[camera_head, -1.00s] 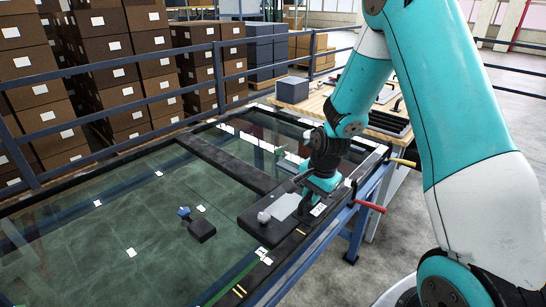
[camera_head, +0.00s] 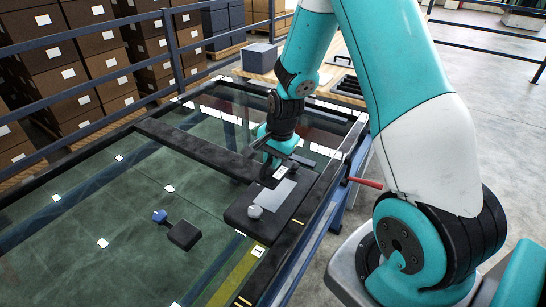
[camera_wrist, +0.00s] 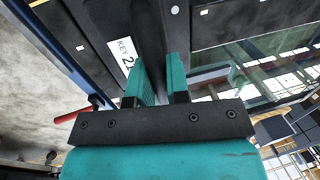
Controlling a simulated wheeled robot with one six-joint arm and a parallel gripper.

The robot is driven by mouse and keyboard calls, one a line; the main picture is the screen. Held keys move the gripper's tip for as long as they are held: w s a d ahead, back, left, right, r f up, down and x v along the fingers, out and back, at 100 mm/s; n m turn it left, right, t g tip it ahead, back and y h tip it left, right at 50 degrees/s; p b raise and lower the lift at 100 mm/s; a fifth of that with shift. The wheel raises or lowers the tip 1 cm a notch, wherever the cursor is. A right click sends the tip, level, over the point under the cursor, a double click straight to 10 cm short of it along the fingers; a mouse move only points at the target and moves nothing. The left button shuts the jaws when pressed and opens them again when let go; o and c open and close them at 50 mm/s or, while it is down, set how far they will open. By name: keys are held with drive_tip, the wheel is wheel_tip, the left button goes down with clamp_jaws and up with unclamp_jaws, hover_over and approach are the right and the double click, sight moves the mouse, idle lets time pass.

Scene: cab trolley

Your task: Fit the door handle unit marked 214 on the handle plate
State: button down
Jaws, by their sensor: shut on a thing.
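My gripper (camera_head: 272,155) is low over the far end of a dark block on the near edge of the glass table. It is shut on a dark part, mostly hidden by the jaws. A white label (camera_wrist: 124,55) reading "KEY 21", its end hidden by a finger, shows beside the jaws; it also shows in the head view (camera_head: 281,172). It seems to be on the held part. The dark block carries a pale grey plate (camera_head: 278,198) and a whitish knob (camera_head: 255,211). I cannot tell which surface is the handle plate, or whether the held part touches it.
A dark box with a blue knob (camera_head: 160,216) lies on the glass to the left. A red lever (camera_head: 365,183) sticks out at the table's right side. A blue railing (camera_head: 85,83) runs behind. Brown boxes (camera_head: 92,73) stand beyond it.

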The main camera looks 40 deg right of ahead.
sight(273, 176)
drive_tip(key=shift+f+b, duration=2.45)
drive_tip(key=shift+f, duration=0.85)
drive_tip(key=c, duration=1)
unclamp_jaws()
drive_tip(key=s+r, duration=0.1)
drive_tip(key=r, duration=0.4)
drive_tip(key=s+r, duration=0.1)
drive_tip(key=r, duration=0.5)
drive_tip(key=s+d+r, duration=0.1)
drive_tip(key=r, duration=0.5)
drive_tip(key=shift+s+d, duration=0.1)
drive_tip(key=s+a+r+n+y, duration=0.1)
drive_tip(key=s+a+r+n, duration=0.15)
drive_tip(key=a+n, duration=0.35)
drive_tip(key=s+a+r+n+y, duration=0.1)
drive_tip(key=s+a+r+n, duration=0.2)
drive_tip(key=a, duration=0.5)
drive_tip(key=s+a+n, duration=0.3)
drive_tip(key=s+n, duration=0.1)
drive_tip(key=s+a+n+g+y, duration=0.1)
drive_tip(key=s+a+n, duration=0.2)
drive_tip(key=s+n, duration=0.1)
drive_tip(key=s+a+r+n+g+p, duration=0.1)
drive_tip(key=s+a+n, duration=0.2)
drive_tip(key=s+n, duration=0.1)
drive_tip(key=shift+s+a+r, duration=0.1)
drive_tip(key=shift+s+a, duration=0.15)
drive_tip(key=shift+s, duration=0.6)
